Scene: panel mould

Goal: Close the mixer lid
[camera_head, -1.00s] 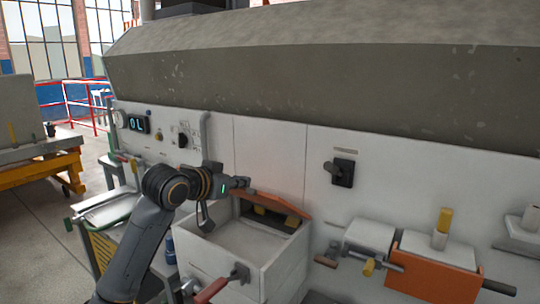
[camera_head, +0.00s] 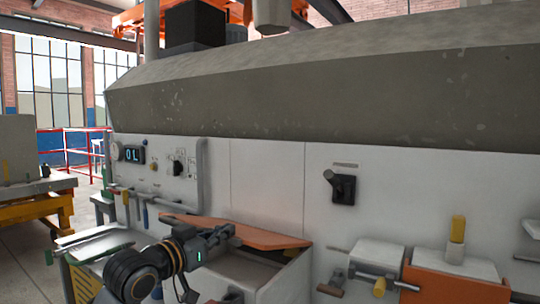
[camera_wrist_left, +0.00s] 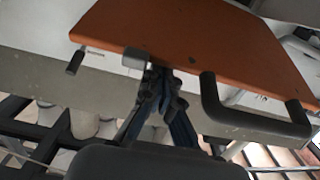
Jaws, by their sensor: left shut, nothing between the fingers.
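The mixer lid is a flat orange panel (camera_head: 265,238) above a pale box (camera_head: 290,280) in the head view. It is tilted, with a dark gap between it and the box's right part. In the left wrist view the lid (camera_wrist_left: 200,45) fills the upper middle, with a dark bar handle (camera_wrist_left: 250,122) on its near edge. My left gripper (camera_head: 229,231) is shut and empty, at the lid's surface in the head view. In the wrist view its fingertips (camera_wrist_left: 162,72) meet the lid's edge; contact is unclear. My right gripper is not in view.
A white panel wall with a black rotary switch (camera_head: 343,188) stands behind the box. An orange block with a yellow-topped post (camera_head: 457,240) and clamps sits at the right. A small side table (camera_head: 95,245) stands at the left.

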